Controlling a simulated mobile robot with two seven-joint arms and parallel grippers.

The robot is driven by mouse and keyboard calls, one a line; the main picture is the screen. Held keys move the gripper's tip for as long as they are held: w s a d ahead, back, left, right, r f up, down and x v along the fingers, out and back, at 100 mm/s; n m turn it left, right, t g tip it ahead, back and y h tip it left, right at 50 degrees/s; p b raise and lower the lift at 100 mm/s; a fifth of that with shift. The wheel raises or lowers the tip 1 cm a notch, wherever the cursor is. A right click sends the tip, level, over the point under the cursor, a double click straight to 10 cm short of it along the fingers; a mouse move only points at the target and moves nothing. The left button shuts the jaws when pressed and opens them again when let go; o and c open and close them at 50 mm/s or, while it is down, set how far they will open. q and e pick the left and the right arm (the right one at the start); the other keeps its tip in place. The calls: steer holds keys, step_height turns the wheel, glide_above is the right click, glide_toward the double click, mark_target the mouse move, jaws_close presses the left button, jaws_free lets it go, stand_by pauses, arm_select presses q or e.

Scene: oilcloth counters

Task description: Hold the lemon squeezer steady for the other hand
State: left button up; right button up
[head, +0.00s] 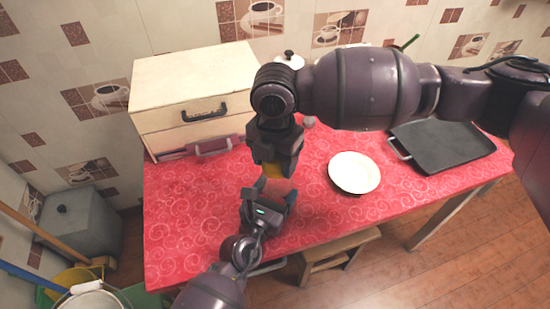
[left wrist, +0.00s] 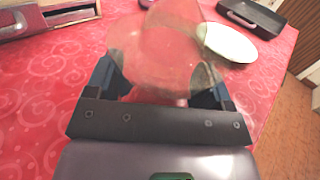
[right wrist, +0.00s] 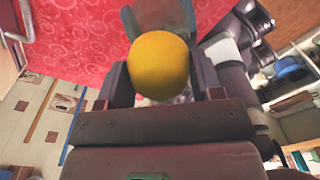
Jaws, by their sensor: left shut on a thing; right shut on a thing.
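The lemon squeezer (left wrist: 160,55) is clear, see-through and slightly pinkish against the cloth. It sits between the fingers of my left gripper (left wrist: 158,92), which is shut on it; in the head view this gripper (head: 268,192) is low over the red counter. My right gripper (right wrist: 165,78) is shut on a rounded yellow lemon (right wrist: 160,66). In the head view the right gripper (head: 275,168) points down just above and beyond the left one, with a bit of yellow between its fingers. I cannot tell whether lemon and squeezer touch.
A white plate (head: 354,172) lies right of the grippers, with a dark tray (head: 442,147) farther right. A cream box (head: 200,88) with a dark handle stands at the back left. The red counter (head: 190,225) is clear at front left. A wooden stool (head: 340,250) is below the front edge.

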steer(key=shift+f, duration=1.15)
steer(key=shift+r, duration=1)
steer(key=shift+f, duration=1.1)
stand_by(0.5)
steer(key=shift+r, duration=1.05)
steer(key=shift+r, duration=0.2)
steer(key=shift+f, duration=1.2)
steer(key=shift+r, duration=0.1)
steer(key=shift+r, duration=0.95)
